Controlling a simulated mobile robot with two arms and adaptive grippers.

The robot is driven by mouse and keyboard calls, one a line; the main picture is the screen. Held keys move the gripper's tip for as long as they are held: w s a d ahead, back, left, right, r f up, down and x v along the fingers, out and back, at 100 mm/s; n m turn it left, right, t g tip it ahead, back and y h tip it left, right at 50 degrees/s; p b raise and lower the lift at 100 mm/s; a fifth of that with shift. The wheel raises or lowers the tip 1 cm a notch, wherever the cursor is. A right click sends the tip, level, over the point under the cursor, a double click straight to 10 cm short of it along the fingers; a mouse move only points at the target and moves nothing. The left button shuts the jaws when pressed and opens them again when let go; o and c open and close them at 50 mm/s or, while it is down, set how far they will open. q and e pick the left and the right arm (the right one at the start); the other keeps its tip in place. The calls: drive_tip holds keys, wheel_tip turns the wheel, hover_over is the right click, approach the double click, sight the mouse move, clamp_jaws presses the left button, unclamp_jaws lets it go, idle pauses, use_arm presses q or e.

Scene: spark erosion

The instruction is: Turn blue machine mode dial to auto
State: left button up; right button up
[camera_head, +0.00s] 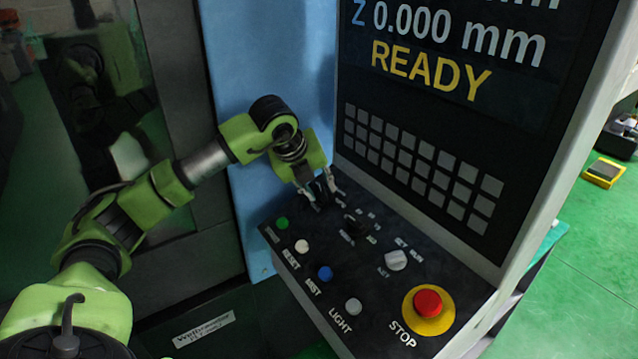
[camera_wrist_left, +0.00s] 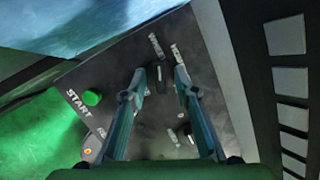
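The control panel (camera_head: 300,240) of the machine slopes below a screen. My left gripper (camera_head: 320,193) is at the panel's far end, its fingers to either side of a black mode dial (camera_head: 322,188). In the left wrist view my left gripper (camera_wrist_left: 160,72) is open, with the dark dial (camera_wrist_left: 162,82) between its fingertips and a visible gap on each side. The dial is partly hidden in the head view, and its pointer setting cannot be told. White lettering near it is too small to read surely. My right gripper is not in view.
A second black dial (camera_head: 355,226) and a key switch (camera_head: 396,260) are close by. Green (camera_head: 282,223), white and blue (camera_head: 325,273) buttons line the near edge. A red STOP button (camera_head: 428,302) is at the right. The screen (camera_head: 450,60) rises behind.

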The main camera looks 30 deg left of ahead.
use_arm(q)
drive_tip(key=shift+f, duration=0.1)
clamp_jaws()
